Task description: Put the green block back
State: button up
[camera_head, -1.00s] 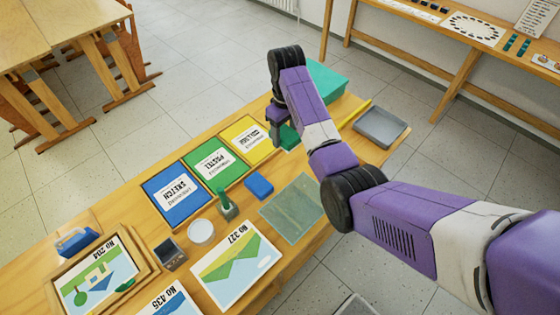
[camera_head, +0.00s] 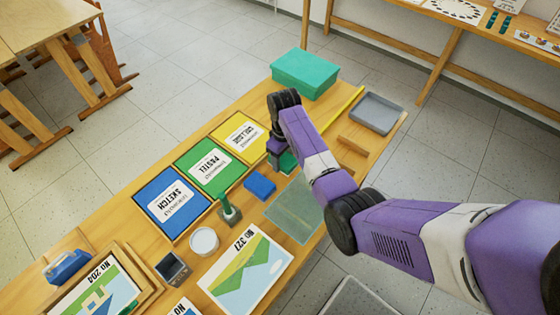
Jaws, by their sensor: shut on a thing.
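My gripper (camera_head: 279,160) points down over the table, right of the yellow COLLAGE panel (camera_head: 229,129). It is shut on a green block (camera_head: 288,163), which shows partly beside the fingers; my arm hides the rest. I cannot tell whether the block touches the table. A blue block (camera_head: 260,185) lies just left of and nearer than the gripper. The green PASTEL panel (camera_head: 190,158) and the blue SKETCH panel (camera_head: 152,189) continue the row to the left.
A teal box (camera_head: 305,72), a yellow stick (camera_head: 349,101), a grey tray (camera_head: 376,112) and a wooden block (camera_head: 353,146) are farther right. A green translucent mat (camera_head: 291,208), a green-handled stamp (camera_head: 230,213), a white round dish (camera_head: 204,240) and picture No 327 (camera_head: 243,268) lie nearer.

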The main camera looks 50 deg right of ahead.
aim_at(283, 158)
jog(key=shift+f, duration=0.1)
jog(key=shift+f, duration=0.1)
jog(key=o, duration=1.3)
notch_tip(283, 158, up, 12)
jog(key=shift+b, duration=0.4)
